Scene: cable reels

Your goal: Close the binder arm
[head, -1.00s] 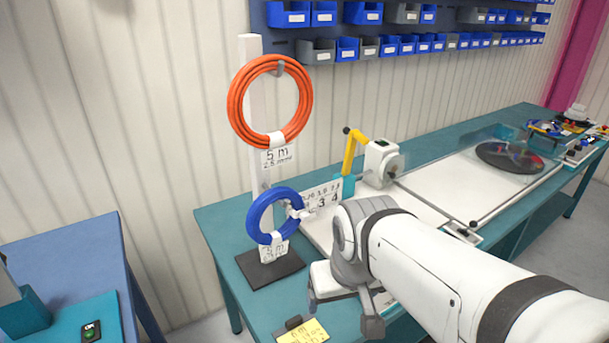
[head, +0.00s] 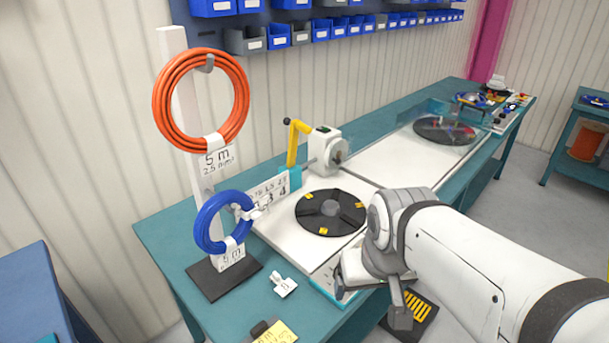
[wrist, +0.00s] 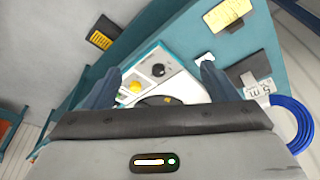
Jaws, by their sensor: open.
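A yellow arm (head: 292,142) stands upright with a bent top beside a white box-shaped unit (head: 325,150) at the back of the winding station; I take it to be the binder arm. A round black disc (head: 330,213) with yellow marks lies on the white plate in front of it. In the wrist view my gripper (wrist: 158,85) is open and empty, its two dark fingers apart above the station's front panel (wrist: 158,68) with a black knob and a yellow button. In the head view my gripper's fingers are at the front edge of the bench, apart from the yellow arm.
A stand holds an orange coil (head: 200,103) and a blue coil (head: 224,222) on the left. A white tag (head: 285,287) and a yellow note (head: 276,333) lie on the teal bench. A second disc (head: 443,129) under a clear cover is farther right. Blue bins hang behind.

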